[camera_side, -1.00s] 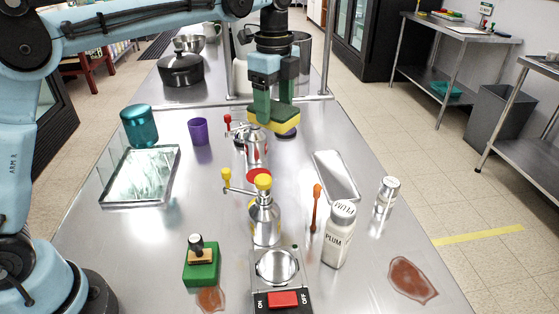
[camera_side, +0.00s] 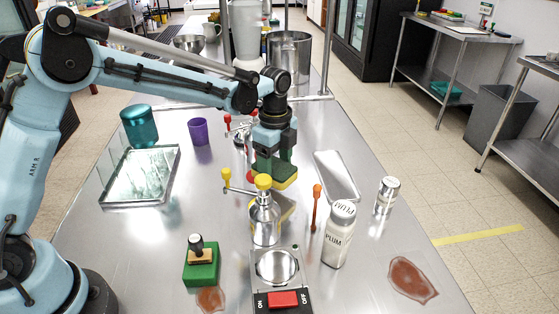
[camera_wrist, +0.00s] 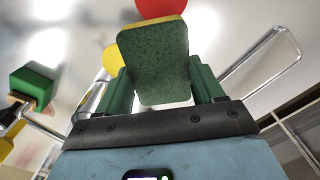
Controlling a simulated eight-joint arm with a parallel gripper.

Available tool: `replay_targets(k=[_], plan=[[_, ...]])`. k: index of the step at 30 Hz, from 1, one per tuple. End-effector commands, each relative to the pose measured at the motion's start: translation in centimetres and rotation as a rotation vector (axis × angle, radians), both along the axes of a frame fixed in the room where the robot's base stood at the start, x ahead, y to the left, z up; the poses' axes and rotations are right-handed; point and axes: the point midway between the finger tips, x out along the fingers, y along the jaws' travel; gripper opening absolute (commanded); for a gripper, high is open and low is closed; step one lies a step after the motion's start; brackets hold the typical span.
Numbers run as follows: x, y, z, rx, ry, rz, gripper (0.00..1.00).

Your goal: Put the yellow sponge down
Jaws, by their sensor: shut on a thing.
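The yellow sponge, with a dark green scouring side, shows low between my fingers in the side view (camera_side: 287,183). In the wrist view its green face (camera_wrist: 155,68) fills the middle, with a thin yellow edge at the top. My gripper (camera_side: 275,172) is shut on it, one green finger on each side. The sponge is held above the metal table (camera_side: 225,235), behind the yellow-knobbed metal dispenser (camera_side: 265,222). A dim reflection or shadow shows on the table below it. The gap to the table is hard to judge.
A shallow metal tray (camera_side: 336,176) lies just right of the sponge, with an orange spoon-like tool (camera_side: 316,205) and a PLUM bottle (camera_side: 338,235) nearer. A red-knobbed fixture (camera_side: 240,130) stands behind. A purple cup (camera_side: 199,131) and glassy tray (camera_side: 138,178) are left.

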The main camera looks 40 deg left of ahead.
Motion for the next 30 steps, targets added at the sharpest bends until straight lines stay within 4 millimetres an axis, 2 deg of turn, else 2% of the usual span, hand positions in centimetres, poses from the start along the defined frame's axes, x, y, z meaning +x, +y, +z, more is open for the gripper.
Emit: replay_targets(k=[9,20,21,26,30], plan=[[0.0,0.0,-3.6,0.0,0.0,0.0,0.4],[0.0,0.0,-3.9,0.0,0.0,0.0,0.4],[0.0,0.0,-3.9,0.0,0.0,0.0,0.7],[0.0,0.0,-3.9,0.0,0.0,0.0,0.93],[0.0,0.0,-3.9,0.0,0.0,0.0,0.93]])
